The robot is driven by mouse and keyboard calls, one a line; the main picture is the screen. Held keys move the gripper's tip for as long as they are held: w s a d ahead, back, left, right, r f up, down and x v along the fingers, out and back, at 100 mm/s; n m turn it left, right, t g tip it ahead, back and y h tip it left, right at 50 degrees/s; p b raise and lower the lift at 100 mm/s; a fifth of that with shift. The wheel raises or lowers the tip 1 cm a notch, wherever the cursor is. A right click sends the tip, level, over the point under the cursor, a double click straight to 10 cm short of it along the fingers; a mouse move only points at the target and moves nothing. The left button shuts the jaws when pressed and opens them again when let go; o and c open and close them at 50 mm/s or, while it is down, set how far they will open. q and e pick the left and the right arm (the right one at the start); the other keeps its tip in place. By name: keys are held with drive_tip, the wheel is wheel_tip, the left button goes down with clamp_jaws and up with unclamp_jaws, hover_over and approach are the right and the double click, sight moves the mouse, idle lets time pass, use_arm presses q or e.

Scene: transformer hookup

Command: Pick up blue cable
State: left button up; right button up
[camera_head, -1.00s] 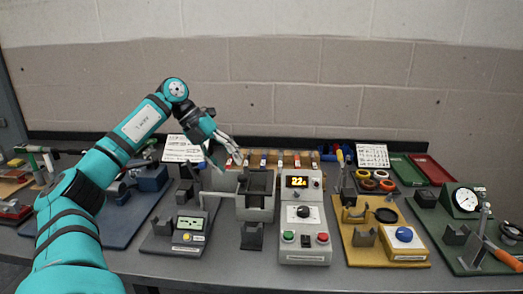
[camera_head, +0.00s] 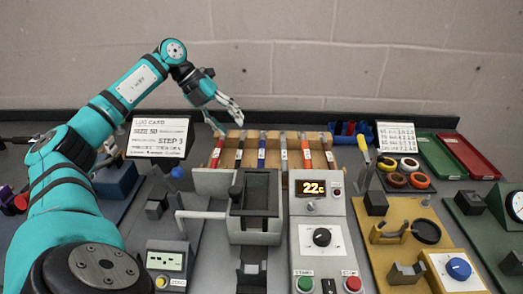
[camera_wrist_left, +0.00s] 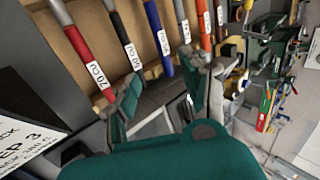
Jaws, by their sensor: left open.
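The blue cable (camera_head: 262,150) stands in a wooden rack (camera_head: 230,165) among red, black, orange and other cables, each with a white label. My right gripper does not show.
A grey press (camera_head: 255,195) and a control box showing 22c (camera_head: 320,225) stand in front. A blue bin (camera_head: 350,133) and coloured tape rolls (camera_head: 410,165) are to the right.

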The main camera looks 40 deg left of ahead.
use_arm(q)
approach(260, 154)
wheel_tip(260, 154, down, 3)
drive_tip(key=d, duration=0.1)
drive_tip(key=w+d+f+p, duration=0.2)
drive_tip(key=w+f, duration=0.1)
drive_tip(key=shift+w+d+f, duration=0.15)
drive_tip(key=shift+d+f, duration=0.1)
drive_tip(key=shift+f, duration=0.1)
drive_tip(key=shift+w+d+f, duration=0.1)
drive_tip(key=shift+w+f, duration=0.05)
drive_tip(key=shift+f, duration=0.15)
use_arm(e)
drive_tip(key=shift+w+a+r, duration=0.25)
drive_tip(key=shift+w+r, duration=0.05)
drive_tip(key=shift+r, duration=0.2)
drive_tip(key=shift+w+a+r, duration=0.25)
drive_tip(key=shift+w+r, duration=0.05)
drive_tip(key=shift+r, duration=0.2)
use_arm(q)
clamp_jaws()
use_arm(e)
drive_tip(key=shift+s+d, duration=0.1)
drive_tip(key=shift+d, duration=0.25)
